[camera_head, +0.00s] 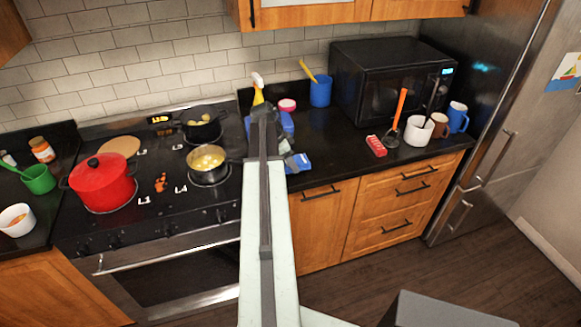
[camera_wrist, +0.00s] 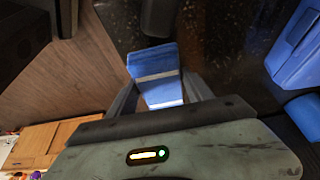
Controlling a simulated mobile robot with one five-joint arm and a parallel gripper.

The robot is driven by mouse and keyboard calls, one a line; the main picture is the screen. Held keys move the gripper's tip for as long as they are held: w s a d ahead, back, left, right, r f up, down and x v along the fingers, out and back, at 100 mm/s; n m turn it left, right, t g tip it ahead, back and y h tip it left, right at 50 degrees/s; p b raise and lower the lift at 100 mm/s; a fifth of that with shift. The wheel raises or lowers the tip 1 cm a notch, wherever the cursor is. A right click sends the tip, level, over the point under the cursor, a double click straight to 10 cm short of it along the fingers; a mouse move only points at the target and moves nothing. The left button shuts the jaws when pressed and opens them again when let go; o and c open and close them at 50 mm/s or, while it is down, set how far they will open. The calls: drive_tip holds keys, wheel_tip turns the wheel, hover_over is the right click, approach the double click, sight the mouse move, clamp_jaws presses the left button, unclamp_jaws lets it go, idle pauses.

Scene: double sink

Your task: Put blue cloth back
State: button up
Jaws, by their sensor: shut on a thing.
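The blue cloth (camera_head: 299,162) with pale stripes is at the counter's front edge, just right of the stove. In the wrist view the cloth (camera_wrist: 152,62) lies between the two fingers of my gripper (camera_wrist: 160,92), which is shut on it. In the head view my arm runs up the middle and hides most of the gripper. I cannot tell whether the cloth touches the counter.
A blue container (camera_wrist: 299,48) is close to the right of the gripper. A pot of potatoes (camera_head: 207,160) is to the left. A red sponge-like block (camera_head: 376,146) lies right, past clear counter.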

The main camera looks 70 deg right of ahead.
drive_tip(key=shift+w+d+f+b, duration=0.15)
drive_tip(key=shift+f+b, duration=0.9)
drive_tip(key=shift+w+d+f+b, duration=0.1)
drive_tip(key=shift+d+f+b, duration=0.05)
drive_tip(key=shift+f+b, duration=0.85)
drive_tip(key=o, duration=1.6)
drive_tip(key=shift+r, duration=0.1)
drive_tip(key=shift+r, duration=0.1)
drive_tip(key=shift+r+p, duration=0.2)
drive_tip(key=shift+p, duration=0.2)
drive_tip(key=p+v, duration=1.1)
drive_tip(key=v, duration=0.1)
drive_tip(key=shift+f, duration=0.15)
